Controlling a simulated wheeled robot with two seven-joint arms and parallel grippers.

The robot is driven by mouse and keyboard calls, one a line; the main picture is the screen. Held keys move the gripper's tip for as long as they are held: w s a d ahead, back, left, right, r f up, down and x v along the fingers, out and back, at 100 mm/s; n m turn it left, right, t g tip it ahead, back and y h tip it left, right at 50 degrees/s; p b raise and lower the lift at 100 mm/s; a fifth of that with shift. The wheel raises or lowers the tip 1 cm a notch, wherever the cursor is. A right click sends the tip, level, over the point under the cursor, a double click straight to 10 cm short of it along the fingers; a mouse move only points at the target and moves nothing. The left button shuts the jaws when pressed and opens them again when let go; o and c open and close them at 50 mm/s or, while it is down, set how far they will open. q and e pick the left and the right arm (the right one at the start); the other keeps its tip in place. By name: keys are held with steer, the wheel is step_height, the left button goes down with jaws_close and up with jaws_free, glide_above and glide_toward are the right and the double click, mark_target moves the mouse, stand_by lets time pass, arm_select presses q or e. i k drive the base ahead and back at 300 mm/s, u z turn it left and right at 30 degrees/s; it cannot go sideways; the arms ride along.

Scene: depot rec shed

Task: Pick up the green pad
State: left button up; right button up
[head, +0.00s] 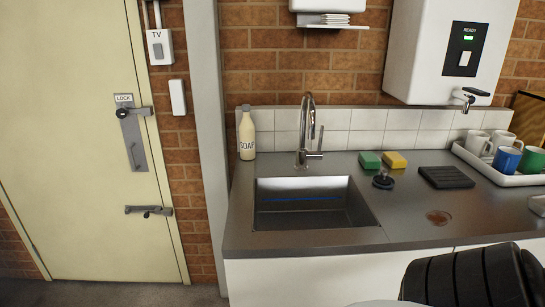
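The green pad (370,160) is a small block lying on the steel counter (405,215), behind and to the right of the sink, close to the tiled splashback. A yellow pad (395,159) of similar size lies just to its right. A round black plug-like object (383,180) sits in front of the two pads. Neither of my grippers is in view. A dark ribbed part and a pale rounded part, seemingly of my own arm, fill the bottom right corner and hide the counter's front there.
The sink (315,207) with its tap (306,135) is left of the pads, and a soap bottle (247,134) stands behind it. A black ribbed mat (447,178) and a tray (515,178) of mugs are to the right. A water heater (425,50) hangs above.

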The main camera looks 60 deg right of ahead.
mark_target(369, 160)
steer(key=u, duration=1)
steer(key=k, duration=2.1)
steer(key=z, duration=1.5)
